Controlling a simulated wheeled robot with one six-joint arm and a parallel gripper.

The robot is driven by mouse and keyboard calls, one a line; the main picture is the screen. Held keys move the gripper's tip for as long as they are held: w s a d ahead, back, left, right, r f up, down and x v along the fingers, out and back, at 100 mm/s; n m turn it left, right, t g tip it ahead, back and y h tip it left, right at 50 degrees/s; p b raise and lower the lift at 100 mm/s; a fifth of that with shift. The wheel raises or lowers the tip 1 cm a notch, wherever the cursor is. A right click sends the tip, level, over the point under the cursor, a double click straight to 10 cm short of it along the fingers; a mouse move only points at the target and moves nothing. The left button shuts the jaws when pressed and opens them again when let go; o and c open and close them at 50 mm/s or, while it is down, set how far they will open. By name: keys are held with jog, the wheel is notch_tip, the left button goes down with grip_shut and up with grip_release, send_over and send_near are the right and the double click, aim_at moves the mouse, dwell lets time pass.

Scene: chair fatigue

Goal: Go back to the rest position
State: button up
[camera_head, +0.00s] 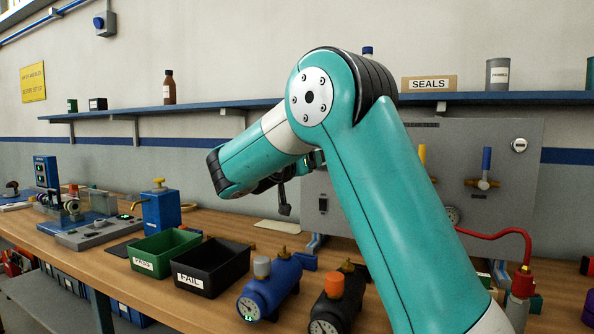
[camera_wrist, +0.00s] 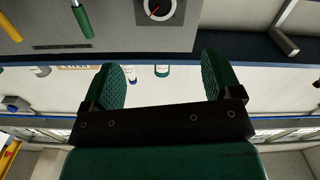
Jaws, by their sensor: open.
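My gripper (camera_wrist: 168,78) shows in the wrist view with its two green-padded fingers wide apart and nothing between them. In the head view my teal arm is raised and bent over the bench, and the gripper is mostly hidden behind it. Only a dark finger (camera_head: 284,203) shows below the forearm, in front of the grey panel and clear of the bench top.
The wooden bench (camera_head: 120,283) carries a green bin (camera_head: 150,264), a black FAIL bin (camera_head: 205,285), a blue regulator (camera_head: 268,293) and a black regulator (camera_head: 336,309). A grey panel (camera_head: 510,150) and a wall shelf (camera_head: 225,105) stand behind. The wrist view shows a gauge (camera_wrist: 157,8).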

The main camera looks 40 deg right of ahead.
jog(key=shift+v, duration=0.8)
jog(key=a+f+n+t+y+p, duration=0.2)
jog(key=a+f+n+y, duration=0.35)
jog(key=a+y, duration=0.3)
jog(key=s+a+f+n+g+y+p, duration=0.1)
jog(key=s+a+f+n+g+y, duration=0.1)
jog(key=s+a, duration=0.5)
jog(key=s+a+f+n+g+y+p, duration=0.2)
jog(key=s+a+f+n+y, duration=0.2)
jog(key=a, duration=0.9)
jog(key=s+n+y, duration=0.1)
jog(key=s+y, duration=0.2)
jog(key=s, duration=0.1)
jog(key=shift+s+a+f+g, duration=0.2)
jog(key=shift+s+a+g, duration=0.05)
jog(key=shift+s+g, duration=0.05)
jog(key=s+a+n+g+y, duration=0.1)
jog(key=s+a+n, duration=0.1)
jog(key=s, duration=0.2)
jog(key=s+a+n+g+y, duration=0.1)
jog(key=s+a+n+g, duration=0.1)
jog(key=s, duration=0.3)
jog(key=s+a+n+g+y+p, duration=0.1)
jog(key=s+a+n, duration=0.1)
jog(key=s, duration=0.3)
jog(key=shift+s+a, duration=0.1)
jog(key=shift+a, duration=0.25)
jog(key=shift+c, duration=0.2)
